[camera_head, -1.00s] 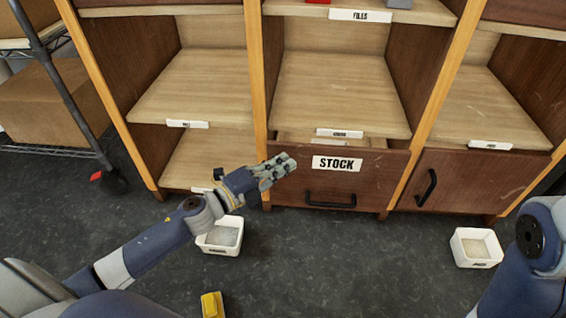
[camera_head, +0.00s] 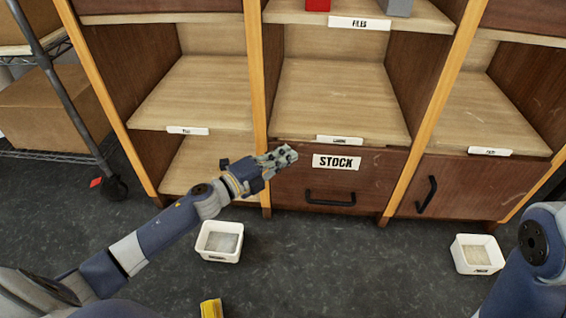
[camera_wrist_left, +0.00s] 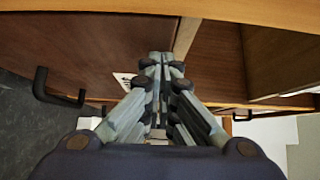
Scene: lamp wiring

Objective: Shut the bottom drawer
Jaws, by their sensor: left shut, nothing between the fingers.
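The bottom drawer (camera_head: 370,182), brown with a "STOCK" label and a black handle (camera_head: 330,198), is in the middle bay of the cabinet in the head view. Its front looks flush with the cabinet, and no gap shows above it. My left gripper (camera_head: 284,156) is shut and empty at the upper left corner of the drawer front. In the left wrist view my left gripper (camera_wrist_left: 162,62) points along the brown front, with the label partly hidden behind it. I cannot tell whether the fingers touch the drawer. My right gripper is out of view.
Two white bins stand on the dark floor, one left of centre (camera_head: 219,241) and one at the right (camera_head: 477,253). A yellow object (camera_head: 211,308) lies at the bottom edge. A wire rack (camera_head: 50,153) stands at the left. The floor before the drawer is clear.

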